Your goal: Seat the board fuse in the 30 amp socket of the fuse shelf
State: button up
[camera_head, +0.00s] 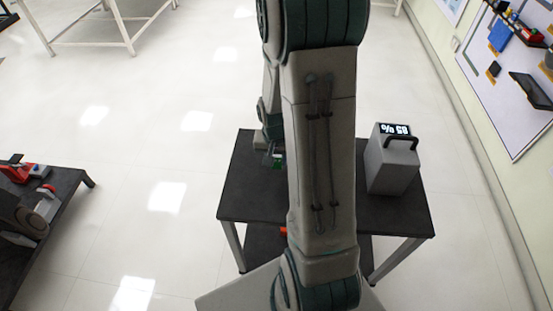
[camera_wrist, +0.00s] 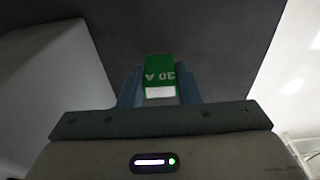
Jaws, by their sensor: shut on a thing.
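The board fuse (camera_wrist: 160,72) is a green block marked "30 A" with a pale lower end, seen in the wrist view. My gripper (camera_wrist: 160,86) is shut on it, with one blue-grey finger on each side. In the head view, my gripper (camera_head: 274,158) is over the far left part of the dark table, and a small bit of green shows at it. My arm hides the middle of the table. I cannot make out the fuse shelf or its 30 amp socket in either view.
A grey box (camera_head: 391,168) with a handle and a percent display stands on the right of the dark table (camera_head: 245,195). A small red thing (camera_head: 284,231) shows below the tabletop. Another dark table (camera_head: 70,195) holds red and grey items at left. Open floor lies between.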

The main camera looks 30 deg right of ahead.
jog(key=shift+f, duration=0.7)
jog(key=shift+f, duration=0.1)
jog(key=o, duration=0.9)
jog(key=shift+o, duration=0.2)
